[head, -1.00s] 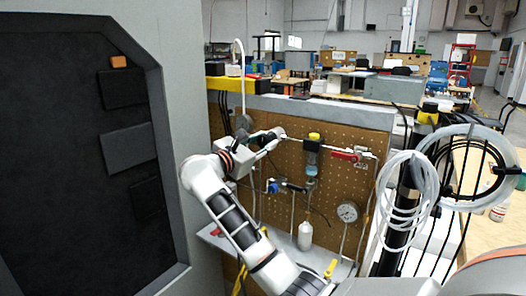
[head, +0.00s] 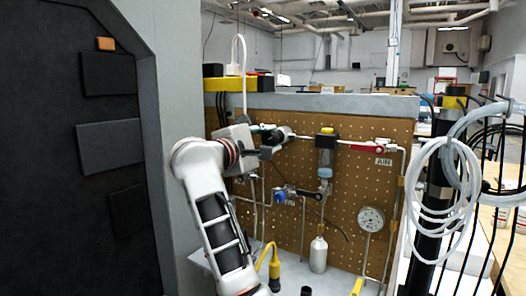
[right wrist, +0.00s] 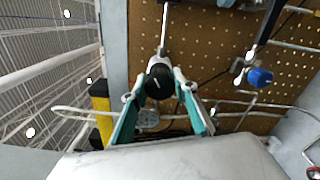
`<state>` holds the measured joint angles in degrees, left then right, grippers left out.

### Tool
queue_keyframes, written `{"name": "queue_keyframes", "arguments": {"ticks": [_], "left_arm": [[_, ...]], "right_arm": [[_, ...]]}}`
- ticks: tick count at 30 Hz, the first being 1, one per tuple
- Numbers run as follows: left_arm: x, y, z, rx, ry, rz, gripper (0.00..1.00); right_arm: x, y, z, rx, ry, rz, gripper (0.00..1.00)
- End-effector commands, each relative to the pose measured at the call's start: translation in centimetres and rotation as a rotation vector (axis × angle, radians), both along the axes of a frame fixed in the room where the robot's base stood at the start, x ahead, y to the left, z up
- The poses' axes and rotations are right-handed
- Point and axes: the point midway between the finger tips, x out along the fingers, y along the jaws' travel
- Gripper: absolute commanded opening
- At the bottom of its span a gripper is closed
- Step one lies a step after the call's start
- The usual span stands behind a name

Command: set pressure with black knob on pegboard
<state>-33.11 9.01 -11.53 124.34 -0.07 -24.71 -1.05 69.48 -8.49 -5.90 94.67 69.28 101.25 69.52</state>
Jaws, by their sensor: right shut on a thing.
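The black knob (right wrist: 159,82) sits at the end of a metal pipe on the pegboard (head: 347,211), in the right wrist view. My right gripper (right wrist: 160,92) is shut on it, with a teal-lined finger on either side. In the head view my right gripper (head: 278,135) is at the upper left of the pegboard, and the knob is hard to make out there. A round pressure gauge (head: 371,219) is at the board's lower right; its reading is too small to tell. My left gripper is not in view.
A red-handled valve (head: 365,148) and a filter unit with a yellow cap (head: 326,150) are right of my gripper. A blue knob (head: 279,197) is below. Coiled white tubing (head: 447,200) hangs at the right. A dark-panelled cabinet (head: 174,110) stands close on the left.

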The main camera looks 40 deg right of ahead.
Motion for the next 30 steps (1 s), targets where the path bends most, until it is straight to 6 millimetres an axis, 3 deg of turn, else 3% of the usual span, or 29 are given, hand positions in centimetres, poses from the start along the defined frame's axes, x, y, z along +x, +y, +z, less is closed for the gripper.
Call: {"name": "queue_keyframes", "arguments": {"ticks": [1, 14, 30], "left_arm": [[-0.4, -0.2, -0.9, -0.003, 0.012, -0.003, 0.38], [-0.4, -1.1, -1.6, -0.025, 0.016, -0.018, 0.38], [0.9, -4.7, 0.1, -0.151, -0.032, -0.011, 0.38]], "right_arm": [[0.4, 0.0, -1.3, 0.021, -0.029, 0.0, 0.07], [0.4, 0.0, -1.1, 0.176, -0.407, -0.002, 0.07], [0.3, 0.0, -1.0, 0.371, -0.881, -0.003, 0.07]]}}
